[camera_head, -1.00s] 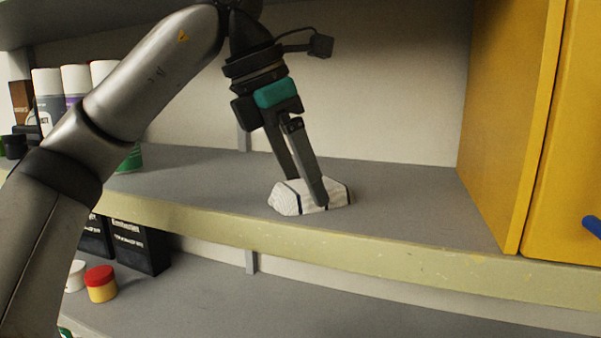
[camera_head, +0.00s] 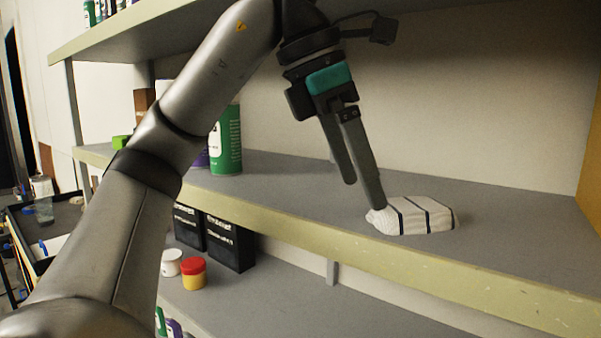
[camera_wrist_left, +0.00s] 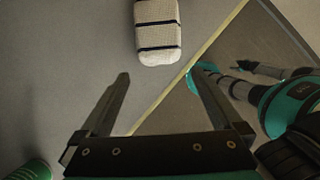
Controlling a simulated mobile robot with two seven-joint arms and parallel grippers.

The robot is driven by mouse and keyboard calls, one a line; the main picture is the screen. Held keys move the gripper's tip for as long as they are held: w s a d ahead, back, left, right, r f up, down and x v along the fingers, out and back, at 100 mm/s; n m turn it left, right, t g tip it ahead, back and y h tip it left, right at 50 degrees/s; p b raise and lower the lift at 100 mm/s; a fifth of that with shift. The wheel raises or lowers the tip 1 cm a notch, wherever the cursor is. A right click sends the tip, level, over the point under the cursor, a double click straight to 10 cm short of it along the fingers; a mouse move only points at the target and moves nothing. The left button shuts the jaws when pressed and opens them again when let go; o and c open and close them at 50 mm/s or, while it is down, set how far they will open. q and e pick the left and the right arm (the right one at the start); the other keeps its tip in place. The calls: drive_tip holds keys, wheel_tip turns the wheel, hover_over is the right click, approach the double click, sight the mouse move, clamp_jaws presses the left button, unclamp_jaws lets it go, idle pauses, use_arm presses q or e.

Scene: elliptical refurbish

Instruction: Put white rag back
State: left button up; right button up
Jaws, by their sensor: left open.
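The white rag (camera_head: 412,216) is a folded block with dark stripes. It lies on the grey middle shelf (camera_head: 300,195), near the front edge. My left gripper (camera_head: 365,195) is open and empty at the rag's left end. One fingertip overlaps that end in the head view; I cannot tell whether it touches. In the left wrist view the rag (camera_wrist_left: 158,30) lies beyond the open fingertips (camera_wrist_left: 159,77), not between them. My right gripper does not show.
A green can (camera_head: 226,142) stands on the same shelf, left of my gripper. Black boxes (camera_head: 230,243) and a red-lidded yellow jar (camera_head: 193,273) are on the shelf below. A yellow panel (camera_head: 589,165) bounds the right. The shelf behind the rag is clear.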

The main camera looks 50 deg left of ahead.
use_arm(q)
drive_tip(key=s+a+p, duration=0.2)
drive_tip(key=s+a, duration=0.1)
drive_tip(key=s, duration=0.3)
drive_tip(key=shift+a, duration=0.3)
idle(0.4)
